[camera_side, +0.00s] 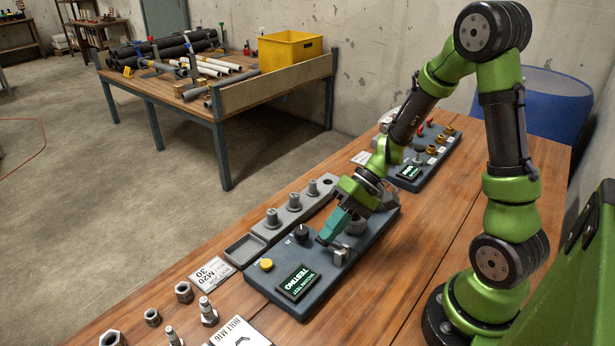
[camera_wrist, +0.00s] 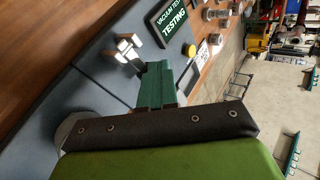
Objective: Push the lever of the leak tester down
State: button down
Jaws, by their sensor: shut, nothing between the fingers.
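The leak tester is a blue-grey panel (camera_side: 262,284) on the bench, with a lit screen (camera_side: 298,282) reading "VACUUM TEST TESTING". The screen also shows in the wrist view (camera_wrist: 170,18). My gripper (camera_side: 325,238) has teal fingers, shut and empty, pointing down low over the panel. In the wrist view the fingers (camera_wrist: 156,70) are close beside a small bright metal part (camera_wrist: 128,46) on the panel. That part may be the lever; its position and any contact are unclear. My fingers partly hide the panel's middle.
The panel carries a yellow button (camera_side: 266,264) and a black knob (camera_side: 301,233). A grey holder with several fittings (camera_side: 293,202) runs along its far side. Another panel (camera_side: 408,180) stands farther back. Loose nuts (camera_side: 183,291) and bolts lie at the front.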

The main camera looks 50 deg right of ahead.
aim_at(347, 247)
dwell(0.4)
jog(key=shift+s+r, duration=0.4)
jog(key=shift+r, duration=0.3)
jog(key=shift+s+r, duration=0.35)
jog(key=shift+r, duration=0.35)
jog(key=s+r, duration=0.1)
jog(key=r, duration=0.1)
jog(key=s+r, duration=0.1)
jog(key=r, duration=0.1)
jog(key=shift+s+r, duration=0.2)
